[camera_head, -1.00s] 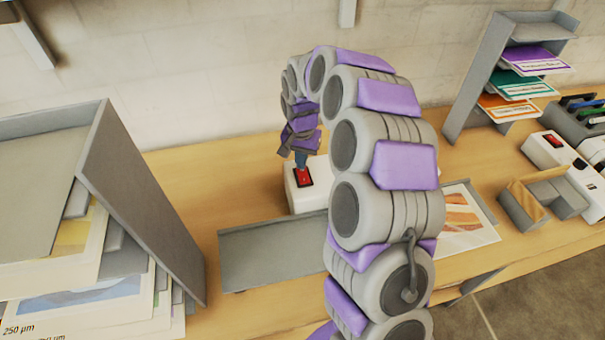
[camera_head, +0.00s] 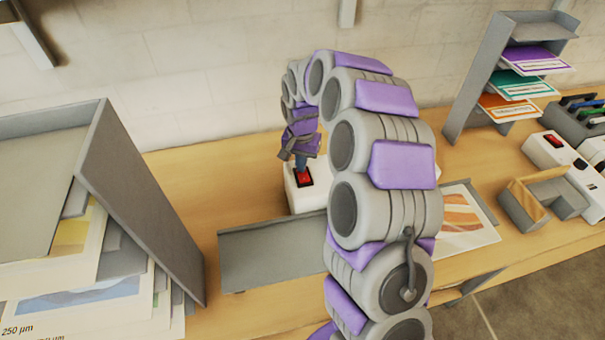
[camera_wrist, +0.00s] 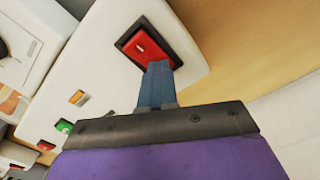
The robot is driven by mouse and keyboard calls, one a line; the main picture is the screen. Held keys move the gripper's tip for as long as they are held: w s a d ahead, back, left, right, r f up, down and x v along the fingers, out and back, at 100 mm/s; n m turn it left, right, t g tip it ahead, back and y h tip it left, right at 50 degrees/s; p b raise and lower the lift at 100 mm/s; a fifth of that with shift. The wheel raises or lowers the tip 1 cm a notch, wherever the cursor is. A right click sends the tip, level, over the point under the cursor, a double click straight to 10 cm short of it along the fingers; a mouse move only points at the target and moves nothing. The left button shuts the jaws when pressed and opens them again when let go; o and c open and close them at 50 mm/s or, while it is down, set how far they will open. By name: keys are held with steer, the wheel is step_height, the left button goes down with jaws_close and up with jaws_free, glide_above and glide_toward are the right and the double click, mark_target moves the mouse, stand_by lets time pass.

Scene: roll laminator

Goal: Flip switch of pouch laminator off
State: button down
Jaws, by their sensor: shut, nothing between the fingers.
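The pouch laminator (camera_head: 309,198) is a white machine on the wooden bench, partly hidden behind my arm. Its red rocker switch (camera_head: 303,177) sits in a black frame at its left end. In the wrist view the red switch (camera_wrist: 143,45) shows a white line mark on its upper left part. My gripper (camera_head: 301,163) is directly above the switch, pointing down. In the wrist view its blue fingers (camera_wrist: 160,68) are shut together and empty, with the tips at the lower right edge of the switch. They appear to touch it, but exact contact is hard to tell.
Small coloured buttons (camera_wrist: 64,126) sit on the white housing. A grey tray (camera_head: 270,252) lies in front of the laminator. A tall grey paper rack (camera_head: 140,190) stands at left, a sheet shelf (camera_head: 487,75) at back right. Another white device with a red switch (camera_head: 554,141) is at right.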

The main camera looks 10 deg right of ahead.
steer(key=shift+r, duration=0.1)
step_height(320, 180, up, 7)
steer(key=p, duration=0.2)
stand_by(0.6)
stand_by(0.4)
